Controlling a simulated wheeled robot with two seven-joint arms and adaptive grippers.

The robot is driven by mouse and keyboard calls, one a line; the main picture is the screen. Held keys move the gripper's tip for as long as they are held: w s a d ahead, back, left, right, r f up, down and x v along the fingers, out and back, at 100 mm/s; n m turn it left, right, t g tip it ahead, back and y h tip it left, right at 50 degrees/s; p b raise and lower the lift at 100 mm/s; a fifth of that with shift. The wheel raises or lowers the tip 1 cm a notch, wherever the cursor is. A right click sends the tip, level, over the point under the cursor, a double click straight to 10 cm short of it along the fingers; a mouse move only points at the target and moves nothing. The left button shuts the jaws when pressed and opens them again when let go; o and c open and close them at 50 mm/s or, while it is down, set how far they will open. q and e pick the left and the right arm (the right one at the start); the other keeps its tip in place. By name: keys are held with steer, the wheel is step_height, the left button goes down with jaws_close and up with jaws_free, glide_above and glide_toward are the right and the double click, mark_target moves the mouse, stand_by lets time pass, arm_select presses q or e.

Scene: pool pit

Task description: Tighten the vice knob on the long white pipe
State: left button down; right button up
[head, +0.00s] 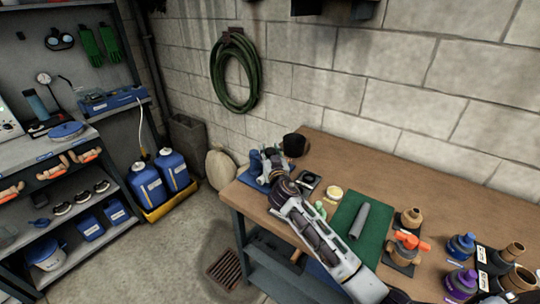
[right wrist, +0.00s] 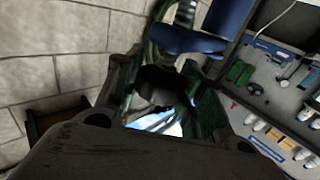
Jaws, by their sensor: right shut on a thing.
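The blue vice (head: 256,171) stands at the far left end of the workbench (head: 400,160). My right arm reaches over the bench to it, and my right gripper (head: 275,174) is at the vice, covering much of it. In the right wrist view the blue vice (right wrist: 185,40) is close ahead, and the fingers of my right gripper (right wrist: 165,88) are shut around a dark part between them, which looks like the vice knob (right wrist: 160,82). The long white pipe is largely hidden; I cannot tell how it sits in the vice. My left gripper is not in view.
A green mat (head: 345,243) with a grey pipe piece (head: 359,221) lies beside my right arm. A black cup (head: 295,145) stands behind the vice. Brown, blue and purple fittings crowd the bench's right. Shelves (head: 60,215) and blue jugs (head: 172,172) stand at left.

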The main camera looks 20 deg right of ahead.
steer(key=shift+r, duration=0.1)
steer(key=o, duration=1)
steer(key=s+a, duration=0.1)
steer(key=s, duration=1.1)
steer(key=shift+a, duration=0.1)
stand_by(0.8)
